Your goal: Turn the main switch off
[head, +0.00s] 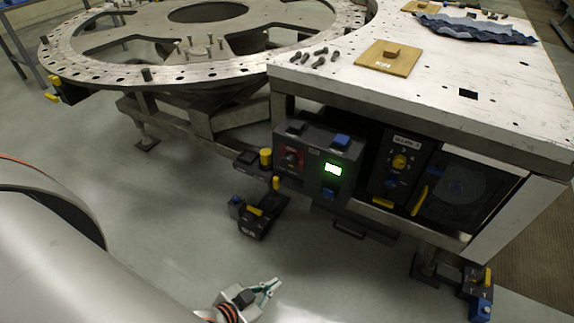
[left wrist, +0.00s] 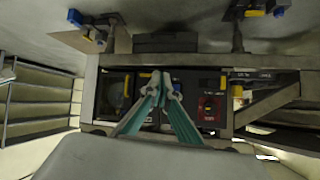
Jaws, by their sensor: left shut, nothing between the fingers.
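My left gripper (head: 272,286) is low in front of the box, shut and empty, apart from the switch. In the left wrist view its green fingers (left wrist: 163,82) meet at the tips and hide part of the panels. My right gripper is not in view.
A yellow-and-black foot unit (head: 258,214) is on the floor below. The white tabletop (head: 440,65) overhangs the panels. Floor is clear around my gripper.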

